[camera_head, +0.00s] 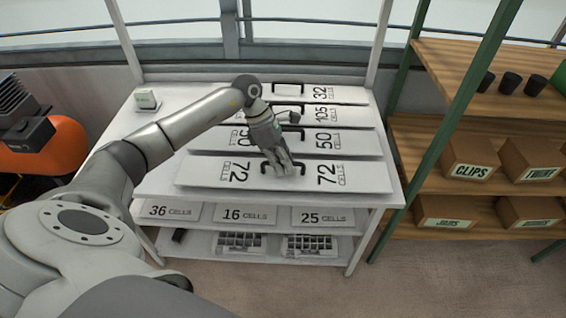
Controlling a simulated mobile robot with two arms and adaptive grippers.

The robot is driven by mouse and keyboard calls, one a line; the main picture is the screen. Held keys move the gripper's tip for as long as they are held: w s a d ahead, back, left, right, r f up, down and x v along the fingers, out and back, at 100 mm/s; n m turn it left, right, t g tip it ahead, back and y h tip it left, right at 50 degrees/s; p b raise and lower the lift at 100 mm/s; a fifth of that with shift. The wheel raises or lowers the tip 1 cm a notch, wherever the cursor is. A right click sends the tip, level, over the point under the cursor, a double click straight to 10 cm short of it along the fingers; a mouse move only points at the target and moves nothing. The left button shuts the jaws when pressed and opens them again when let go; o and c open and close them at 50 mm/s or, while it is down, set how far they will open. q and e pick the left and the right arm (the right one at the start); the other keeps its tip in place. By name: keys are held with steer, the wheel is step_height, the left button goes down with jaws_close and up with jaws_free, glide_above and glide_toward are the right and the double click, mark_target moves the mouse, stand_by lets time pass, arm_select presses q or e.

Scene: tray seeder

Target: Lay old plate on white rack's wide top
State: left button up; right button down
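The white rack (165,150) stands ahead, and its wide top bears several pale plates with black handles. The front plate, marked 72 (215,173), lies along the top's front edge. Behind it are plates marked 50 (358,140), 105 (350,116) and 32 (345,95). Which one is the old plate does not show. My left gripper (283,168) reaches down to the black handle of the 72 plate, with its fingertips at the handle. Whether they are closed on it is too small to tell. My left arm hides part of the plates behind. My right gripper is out of view.
Lower rack shelves hold plates marked 36, 16 (243,215) and 25 (325,217), and cell trays (312,245) below. A small white box (147,100) sits on the top's back left corner. A wooden shelf (420,150) with labelled boxes stands right. An orange machine (50,150) is left.

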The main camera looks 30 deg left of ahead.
arm_select(q)
steer(key=o, duration=0.4)
steer(key=shift+s, duration=0.1)
steer(key=v, duration=1.2)
